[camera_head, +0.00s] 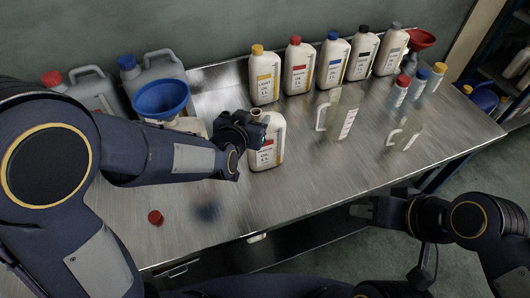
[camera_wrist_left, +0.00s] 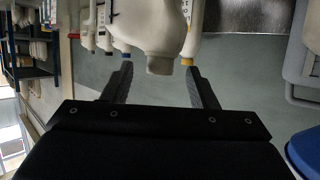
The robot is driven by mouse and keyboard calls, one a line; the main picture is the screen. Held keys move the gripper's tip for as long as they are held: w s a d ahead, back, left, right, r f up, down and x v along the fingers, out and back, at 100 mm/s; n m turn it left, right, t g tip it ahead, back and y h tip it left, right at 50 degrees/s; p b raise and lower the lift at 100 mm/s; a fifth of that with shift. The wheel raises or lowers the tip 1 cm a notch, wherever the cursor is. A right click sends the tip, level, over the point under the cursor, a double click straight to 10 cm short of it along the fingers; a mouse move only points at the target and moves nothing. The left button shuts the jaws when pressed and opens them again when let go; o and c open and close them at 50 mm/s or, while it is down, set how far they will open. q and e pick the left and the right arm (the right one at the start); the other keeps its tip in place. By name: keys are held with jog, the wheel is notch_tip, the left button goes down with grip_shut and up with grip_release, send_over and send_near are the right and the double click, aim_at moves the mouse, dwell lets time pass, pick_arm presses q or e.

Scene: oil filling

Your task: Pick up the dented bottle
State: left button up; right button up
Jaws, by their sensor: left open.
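A white bottle with a red label (camera_head: 266,150) stands uncapped on the metal table. No dent can be made out, so I cannot confirm that it is the dented bottle. My left gripper (camera_head: 258,120) is at its top, partly hiding it. In the left wrist view, which looks upside down, the bottle's bare neck (camera_wrist_left: 160,66) lies between the open fingers of my left gripper (camera_wrist_left: 158,75), with a gap visible on both sides. My right gripper (camera_head: 364,209) is low in front of the table, away from the bottle; its jaws are unclear.
Several capped bottles (camera_head: 299,66) line the back of the table. Two clear jugs (camera_head: 341,115) (camera_head: 405,134) stand to the right. A blue funnel (camera_head: 161,97) and grey canisters (camera_head: 93,92) are at left. A red cap (camera_head: 155,217) lies near the front; the front middle is clear.

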aim_at(255, 113)
pick_arm(q)
jog(key=p+x, duration=0.1)
jog(key=x, duration=0.4)
jog(key=shift+w+d+r, duration=0.1)
jog(key=shift+w, duration=0.15)
jog(key=shift+r, duration=0.1)
grip_shut()
